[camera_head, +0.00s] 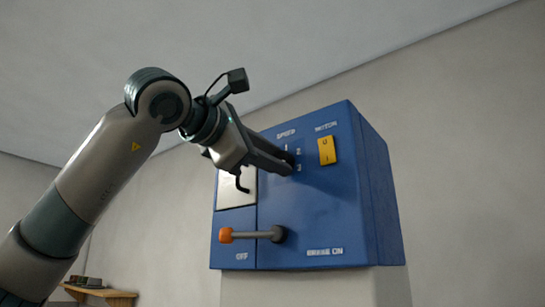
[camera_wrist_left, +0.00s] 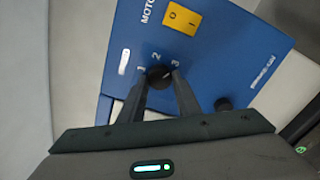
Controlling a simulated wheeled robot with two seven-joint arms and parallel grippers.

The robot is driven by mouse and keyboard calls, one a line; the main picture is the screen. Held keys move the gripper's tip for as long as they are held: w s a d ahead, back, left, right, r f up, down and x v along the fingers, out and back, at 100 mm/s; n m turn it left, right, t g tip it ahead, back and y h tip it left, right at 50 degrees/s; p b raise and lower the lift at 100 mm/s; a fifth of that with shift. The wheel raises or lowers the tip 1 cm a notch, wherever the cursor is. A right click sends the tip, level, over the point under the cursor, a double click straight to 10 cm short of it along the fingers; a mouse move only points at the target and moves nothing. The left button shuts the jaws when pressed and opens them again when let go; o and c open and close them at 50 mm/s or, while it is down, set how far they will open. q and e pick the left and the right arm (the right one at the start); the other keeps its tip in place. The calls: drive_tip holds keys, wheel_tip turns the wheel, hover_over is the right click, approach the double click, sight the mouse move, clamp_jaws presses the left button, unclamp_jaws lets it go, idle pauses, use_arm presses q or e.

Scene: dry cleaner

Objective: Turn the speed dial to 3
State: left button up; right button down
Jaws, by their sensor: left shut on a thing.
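The speed dial (camera_wrist_left: 159,76) is a small dark round knob on the blue control box (camera_head: 318,215), below the word SPEED. The numbers 1, 2 and 3 stand around it. My left gripper (camera_head: 291,163) reaches in from the left, its fingers against the box front. In the left wrist view the two fingers (camera_wrist_left: 160,84) are shut on the dial, one on each side. A faint pale mark on the dial seems to lean toward the 3, but it is too small to be sure. In the head view the fingers hide most of the dial. My right gripper is not in view.
A yellow motor switch (camera_head: 326,150) sits just right of the dial. Below is a brake lever (camera_head: 253,235) with an orange knob, pointing left toward OFF. A white panel (camera_head: 236,190) is on the box's left. A wooden shelf (camera_head: 118,296) is at the lower left.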

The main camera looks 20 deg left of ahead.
use_arm(q)
drive_tip(key=o, duration=1.1)
drive_tip(key=shift+c, duration=0.2)
drive_tip(key=shift+s, duration=0.1)
drive_tip(key=b+v, duration=0.6)
drive_tip(key=v, duration=1.1)
drive_tip(key=shift+s, duration=0.15)
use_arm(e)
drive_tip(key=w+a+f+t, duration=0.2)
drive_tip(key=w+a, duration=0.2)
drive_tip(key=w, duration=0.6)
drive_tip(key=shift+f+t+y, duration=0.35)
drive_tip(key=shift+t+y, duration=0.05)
use_arm(q)
drive_tip(key=shift+a, duration=0.1)
